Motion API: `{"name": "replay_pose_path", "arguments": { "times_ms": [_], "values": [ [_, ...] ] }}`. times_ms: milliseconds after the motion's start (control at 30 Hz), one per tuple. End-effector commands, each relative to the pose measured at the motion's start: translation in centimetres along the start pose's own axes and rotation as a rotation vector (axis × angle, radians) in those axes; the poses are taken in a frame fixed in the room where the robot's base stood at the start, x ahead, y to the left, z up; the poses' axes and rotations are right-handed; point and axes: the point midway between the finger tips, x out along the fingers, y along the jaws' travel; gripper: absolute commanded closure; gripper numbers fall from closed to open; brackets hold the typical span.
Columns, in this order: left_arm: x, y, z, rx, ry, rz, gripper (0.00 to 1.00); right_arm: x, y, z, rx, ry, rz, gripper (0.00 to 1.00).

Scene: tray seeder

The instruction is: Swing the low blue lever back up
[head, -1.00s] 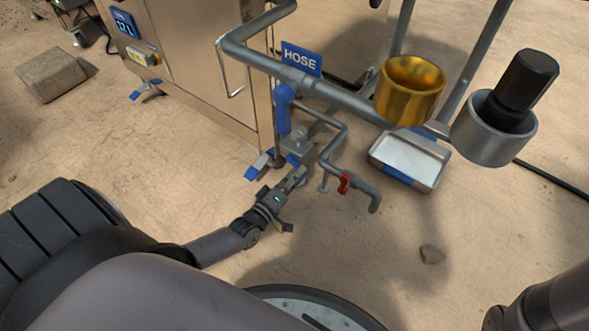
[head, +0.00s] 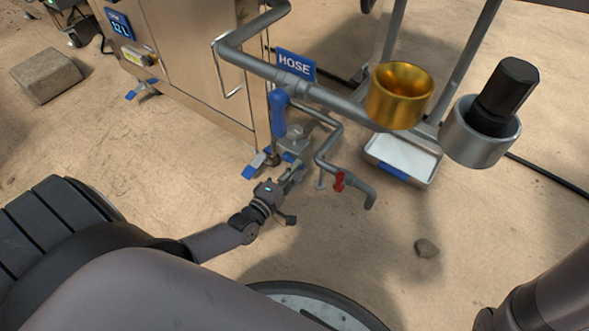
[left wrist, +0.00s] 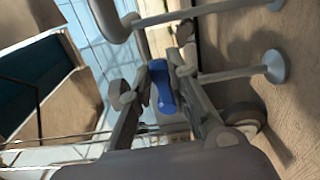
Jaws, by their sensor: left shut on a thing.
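The low blue lever (left wrist: 160,86) shows between the two fingers in the left wrist view. In the head view a small blue piece (head: 290,157) shows just beyond the fingertips; the rest of the lever there is hidden. My left gripper (head: 291,174) reaches in low beside the machine's near corner, and it is shut on the blue lever. It also shows in the left wrist view (left wrist: 165,95). My right gripper is out of view; only part of that arm shows at the lower right.
A second blue handle (head: 278,112) stands upright above, below the HOSE sign (head: 296,66). A grey pipe with a red valve handle (head: 339,181) runs close right of my gripper. A gold funnel (head: 399,98) and a white tray (head: 403,150) are farther right.

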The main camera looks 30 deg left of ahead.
Motion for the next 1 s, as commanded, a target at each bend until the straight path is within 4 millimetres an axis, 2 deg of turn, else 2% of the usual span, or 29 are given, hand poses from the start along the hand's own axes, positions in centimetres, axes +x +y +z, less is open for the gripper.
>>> {"name": "replay_pose_path", "arguments": {
  "times_ms": [267, 300, 567, 867, 1000],
  "values": [
    [0.0, 0.0, 0.0, -0.004, 0.001, 0.0, 1.0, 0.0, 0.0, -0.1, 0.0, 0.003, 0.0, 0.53],
    [0.0, 0.0, 0.0, -0.003, 0.001, 0.0, 0.81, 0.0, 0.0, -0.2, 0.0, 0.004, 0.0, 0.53],
    [0.0, 0.0, 0.0, -0.002, 0.001, 0.0, 0.64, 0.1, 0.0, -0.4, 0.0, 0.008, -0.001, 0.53],
    [-0.1, 0.0, 0.0, -0.001, 0.001, 0.0, 0.63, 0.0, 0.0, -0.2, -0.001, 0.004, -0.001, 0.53],
    [-1.1, -0.1, 0.0, -0.001, 0.001, -0.003, 0.63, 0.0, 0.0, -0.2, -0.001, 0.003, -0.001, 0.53]
  ]
}}
